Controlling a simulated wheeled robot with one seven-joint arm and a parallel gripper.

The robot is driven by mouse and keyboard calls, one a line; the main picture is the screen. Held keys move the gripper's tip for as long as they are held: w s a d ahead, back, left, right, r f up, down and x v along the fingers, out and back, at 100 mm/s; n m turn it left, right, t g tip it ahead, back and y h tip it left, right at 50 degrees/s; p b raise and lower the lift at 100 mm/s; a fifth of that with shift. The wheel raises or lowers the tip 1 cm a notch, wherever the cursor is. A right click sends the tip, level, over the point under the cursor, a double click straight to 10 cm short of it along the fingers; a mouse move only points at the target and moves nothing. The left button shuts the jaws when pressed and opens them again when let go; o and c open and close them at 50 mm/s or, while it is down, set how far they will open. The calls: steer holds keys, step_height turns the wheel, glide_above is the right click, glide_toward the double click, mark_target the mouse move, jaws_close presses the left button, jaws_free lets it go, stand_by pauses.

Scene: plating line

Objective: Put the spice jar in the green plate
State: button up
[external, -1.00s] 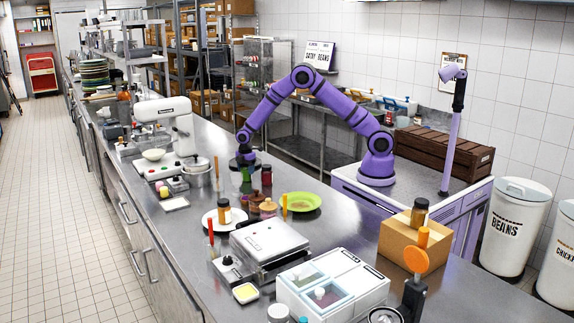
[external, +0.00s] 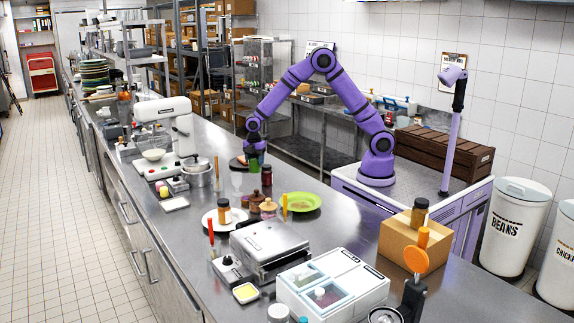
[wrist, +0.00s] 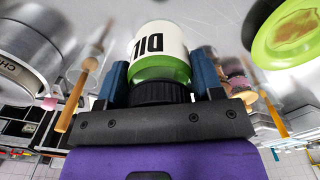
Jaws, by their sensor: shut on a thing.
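The spice jar (wrist: 160,50) has a white label reading "DIL", green contents and a black lid. My gripper (wrist: 162,85) is shut on it, with its blue fingers on either side in the wrist view. In the external view my gripper (external: 254,148) holds the jar (external: 257,160) above the counter, behind the dark red jar. The green plate (external: 317,203) lies on the counter, nearer the camera and to the right of the gripper. The plate's green rim (wrist: 262,62) also shows at the upper right of the wrist view.
A white plate (external: 212,224) bears another jar (external: 225,212). A dark plate (external: 234,163) lies behind.

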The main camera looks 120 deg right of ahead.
steer(key=s+a+n, duration=0.2)
steer(key=a+n, duration=0.1)
steer(key=a, duration=1)
steer(key=n, duration=0.3)
glide_above(300, 205)
step_height(300, 205, down, 4)
steer(key=f, duration=0.1)
steer(key=shift+a+f, duration=0.15)
steer(key=shift+f, duration=1.85)
steer(key=o, duration=1.1)
steer(key=shift+f, duration=0.1)
steer(key=shift+c, duration=0.2)
